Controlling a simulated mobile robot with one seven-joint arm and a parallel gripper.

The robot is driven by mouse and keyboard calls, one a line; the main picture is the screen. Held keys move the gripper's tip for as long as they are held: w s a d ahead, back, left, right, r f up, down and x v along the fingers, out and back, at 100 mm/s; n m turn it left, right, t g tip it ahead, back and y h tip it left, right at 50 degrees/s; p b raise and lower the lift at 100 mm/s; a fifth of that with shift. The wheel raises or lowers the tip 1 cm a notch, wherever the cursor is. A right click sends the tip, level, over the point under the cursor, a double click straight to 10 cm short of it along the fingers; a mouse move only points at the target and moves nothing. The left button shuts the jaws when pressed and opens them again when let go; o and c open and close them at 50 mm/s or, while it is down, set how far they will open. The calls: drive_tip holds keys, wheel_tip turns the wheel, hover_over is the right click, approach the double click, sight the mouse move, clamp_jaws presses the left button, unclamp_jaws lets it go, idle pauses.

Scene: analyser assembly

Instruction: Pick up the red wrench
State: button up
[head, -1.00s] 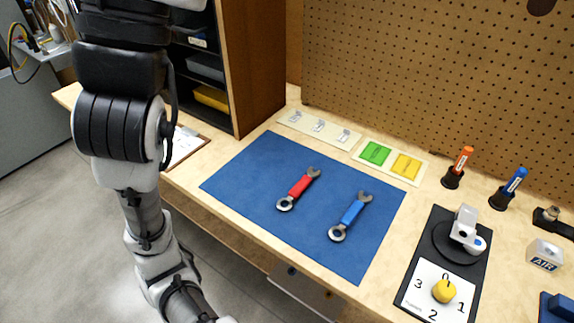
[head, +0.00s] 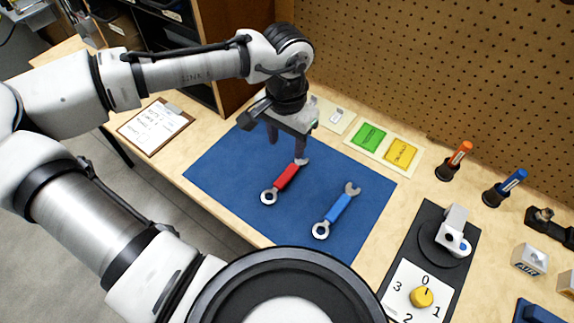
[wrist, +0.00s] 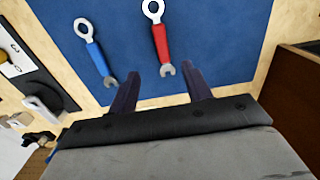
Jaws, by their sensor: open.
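The red wrench (head: 285,178) lies flat on the blue mat (head: 225,178), to the left of the blue wrench (head: 337,211). My gripper (head: 286,147) is over the back part of the mat, near the open-jaw end of the red wrench. In the wrist view, my gripper (wrist: 160,82) is open and empty, and the red wrench (wrist: 161,42) points its open end toward the space between the fingers. The blue wrench (wrist: 94,53) lies outside the fingers, to the left. I cannot tell exactly how high the fingertips are above the mat.
A clipboard (head: 154,127) lies left of the mat. Green (head: 368,136) and yellow (head: 401,152) blocks sit on a strip behind it. A black dial panel (head: 427,241) and orange (head: 459,155) and blue (head: 508,184) holders stand right. Pegboard rises at the back.

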hover_over(287, 174)
drive_tip(key=f, duration=0.7)
drive_tip(key=shift+s, duration=0.35)
drive_tip(key=shift+w+f+p, duration=0.2)
drive_tip(key=shift+f, duration=1.15)
drive_tip(key=shift+w+f+p, duration=0.15)
drive_tip(key=shift+w+f, duration=0.05)
drive_tip(key=shift+f, duration=1.15)
clamp_jaws()
